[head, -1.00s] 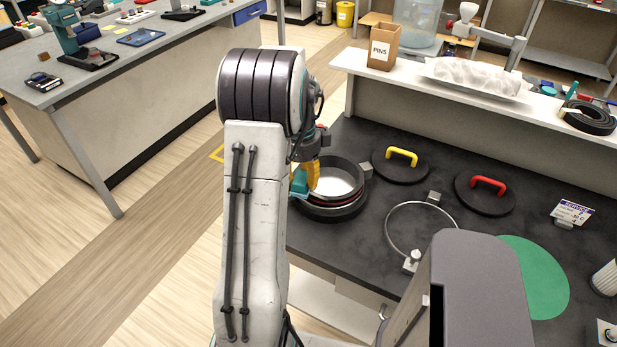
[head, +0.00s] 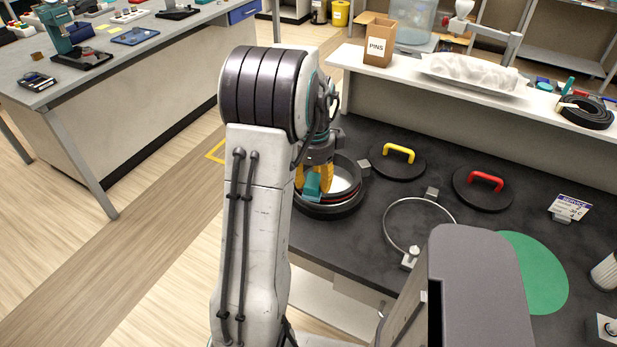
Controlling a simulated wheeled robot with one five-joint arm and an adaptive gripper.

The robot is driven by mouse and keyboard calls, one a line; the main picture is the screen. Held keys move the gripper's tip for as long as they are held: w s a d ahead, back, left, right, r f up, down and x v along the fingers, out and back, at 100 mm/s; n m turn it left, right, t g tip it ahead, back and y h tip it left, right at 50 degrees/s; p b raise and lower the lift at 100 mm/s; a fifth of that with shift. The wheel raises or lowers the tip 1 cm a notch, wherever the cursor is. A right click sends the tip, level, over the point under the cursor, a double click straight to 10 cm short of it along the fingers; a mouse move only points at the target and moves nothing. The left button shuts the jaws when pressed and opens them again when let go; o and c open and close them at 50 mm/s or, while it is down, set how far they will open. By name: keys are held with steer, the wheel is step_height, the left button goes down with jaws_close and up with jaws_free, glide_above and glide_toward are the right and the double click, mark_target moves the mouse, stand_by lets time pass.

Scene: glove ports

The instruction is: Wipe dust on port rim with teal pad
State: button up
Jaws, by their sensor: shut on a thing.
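The port (head: 342,208) is a round black ring with a pale inside and a thin red band, on the dark bench just right of my arm. My gripper (head: 313,182) has yellow fingers and is shut on the teal pad (head: 312,187). The pad is over the left front part of the port's rim. I cannot tell whether it touches the rim. I see no dust from here, and my arm hides the port's left side.
A black lid with a yellow handle (head: 398,161) and one with a red handle (head: 482,189) lie to the right. A metal clamp ring (head: 388,232) and a green disc (head: 535,272) are nearer. A shelf with a PINS box (head: 380,44) runs behind.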

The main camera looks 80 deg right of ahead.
mark_target(328, 196)
steer(key=shift+o, duration=0.2)
steer(key=shift+s+a+f, duration=0.1)
steer(key=shift+s+a, duration=0.15)
steer(key=shift+s, duration=0.2)
steer(key=shift+s+a+f, duration=0.1)
steer(key=shift+s+a, duration=0.15)
steer(key=shift+s, duration=1.15)
steer(key=shift+c, duration=0.5)
steer(key=shift+s+a+r, duration=0.1)
steer(key=shift+s+r, duration=0.05)
steer(key=shift+s, duration=0.15)
steer(key=shift+r, duration=0.15)
steer(key=shift+r+p, duration=2.25)
steer(key=shift+r, duration=0.7)
steer(key=shift+r, duration=0.1)
step_height(328, 196, up, 3)
steer(key=shift+f+p, duration=0.1)
steer(key=shift+p, duration=1.1)
